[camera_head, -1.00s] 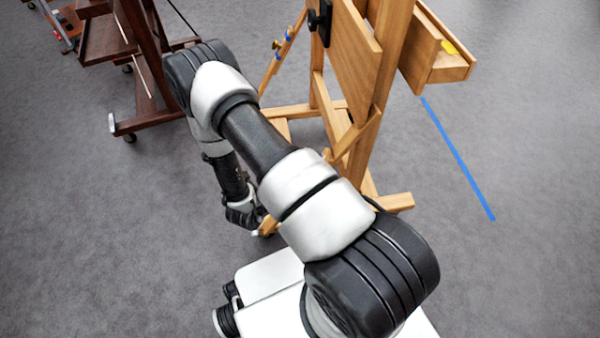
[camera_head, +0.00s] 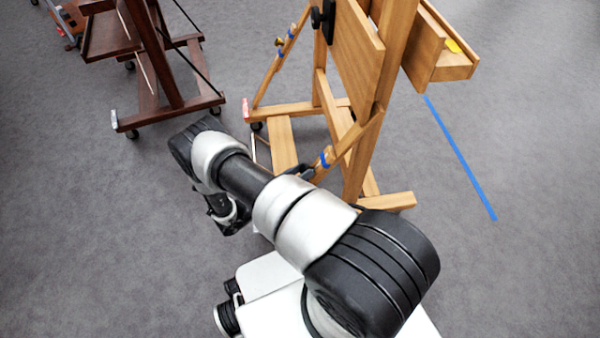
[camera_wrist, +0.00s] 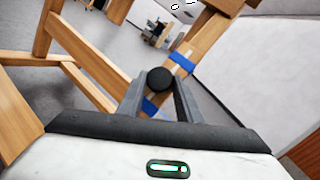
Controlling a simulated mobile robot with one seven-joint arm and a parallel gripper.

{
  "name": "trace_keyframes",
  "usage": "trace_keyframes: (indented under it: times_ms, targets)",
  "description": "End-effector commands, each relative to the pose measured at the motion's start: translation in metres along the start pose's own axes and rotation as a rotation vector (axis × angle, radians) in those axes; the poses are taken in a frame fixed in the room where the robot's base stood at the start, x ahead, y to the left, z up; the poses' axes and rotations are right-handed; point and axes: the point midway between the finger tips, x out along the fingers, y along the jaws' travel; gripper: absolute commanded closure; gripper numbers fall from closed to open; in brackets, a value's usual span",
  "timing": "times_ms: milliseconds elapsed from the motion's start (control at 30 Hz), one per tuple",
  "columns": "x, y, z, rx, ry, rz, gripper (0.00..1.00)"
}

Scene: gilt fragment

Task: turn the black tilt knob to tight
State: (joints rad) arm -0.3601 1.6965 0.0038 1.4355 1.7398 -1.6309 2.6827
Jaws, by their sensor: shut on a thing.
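The black tilt knob (camera_wrist: 159,77) is round and sits against a wooden strut (camera_wrist: 205,38) with blue tape bands in the wrist view. My gripper (camera_wrist: 160,88) is shut on the knob, one finger on each side of it. No pointer or mark shows on the knob, so I cannot tell how tight it is. In the head view the light wooden easel (camera_head: 350,130) stands beyond my arm. Its near strut (camera_head: 327,160) carries a blue band. My arm hides the fingertips and the held knob there.
A dark wooden easel (camera_head: 165,70) on casters stands at the upper left. A wooden tray (camera_head: 445,55) with something yellow juts from the right of the light easel. Blue tape (camera_head: 460,158) lies on the grey floor. Open floor shows at left and right.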

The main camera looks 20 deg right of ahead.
Motion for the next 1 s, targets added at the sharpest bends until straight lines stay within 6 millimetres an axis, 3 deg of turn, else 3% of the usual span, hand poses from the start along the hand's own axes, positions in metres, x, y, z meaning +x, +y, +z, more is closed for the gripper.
trace_keyframes:
  times_ms: [500,1000]
  targets:
    - [0.0019,0.0056,-0.0035,0.285,-0.046,-0.238,0.9]
    - [0.0023,0.0069,-0.0022,0.354,-0.061,-0.294,0.9]
